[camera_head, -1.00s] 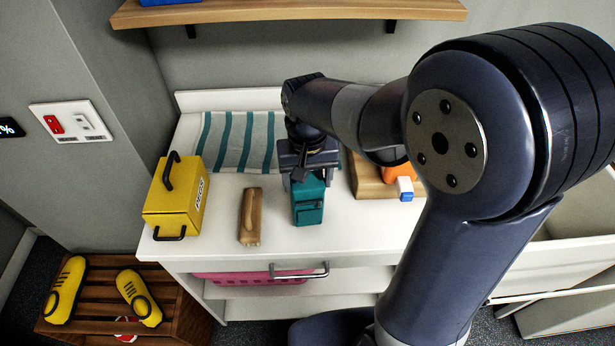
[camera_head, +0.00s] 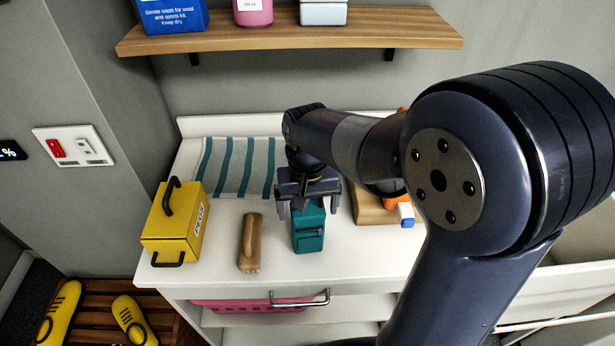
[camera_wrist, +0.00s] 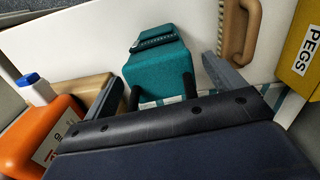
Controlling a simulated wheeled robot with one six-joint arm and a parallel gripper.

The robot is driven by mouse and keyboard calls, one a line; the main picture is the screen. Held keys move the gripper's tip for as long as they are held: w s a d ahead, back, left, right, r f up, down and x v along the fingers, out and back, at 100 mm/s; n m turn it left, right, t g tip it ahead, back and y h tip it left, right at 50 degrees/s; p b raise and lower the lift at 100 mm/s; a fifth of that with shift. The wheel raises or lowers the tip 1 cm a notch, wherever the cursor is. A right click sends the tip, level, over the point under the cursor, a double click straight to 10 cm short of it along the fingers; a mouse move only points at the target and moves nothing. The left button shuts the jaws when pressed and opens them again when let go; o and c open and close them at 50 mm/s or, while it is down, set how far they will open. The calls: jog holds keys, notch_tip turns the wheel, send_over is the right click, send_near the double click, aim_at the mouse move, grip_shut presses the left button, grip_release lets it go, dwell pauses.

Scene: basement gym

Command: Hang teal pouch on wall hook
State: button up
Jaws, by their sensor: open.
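The teal pouch (camera_head: 309,226) stands on the white counter, near its front middle. My gripper (camera_head: 308,207) is open just above and behind the pouch in the head view, with its fingers apart. In the wrist view the pouch (camera_wrist: 158,68) lies ahead of my gripper (camera_wrist: 168,88), between the two spread fingers. I cannot tell whether the fingers touch it. No wall hook shows clearly in any view.
A yellow peg box (camera_head: 173,224) and a wooden brush (camera_head: 250,243) are left of the pouch. A striped towel (camera_head: 236,166) lies behind. A wooden shelf (camera_head: 290,35) with bottles hangs above.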

notch_tip(320, 180, up, 11)
jog(key=b, duration=0.1)
jog(key=shift+s, duration=0.35)
jog(key=shift+f, duration=0.1)
jog(key=f, duration=0.7)
jog(key=f+p, duration=0.1)
jog(key=f, duration=0.3)
jog(key=shift+w, duration=0.35)
jog(key=shift+r, duration=0.1)
dwell(0.9)
notch_tip(320, 180, up, 11)
jog(key=b, duration=0.1)
notch_tip(320, 180, down, 11)
jog(key=shift+p, duration=0.5)
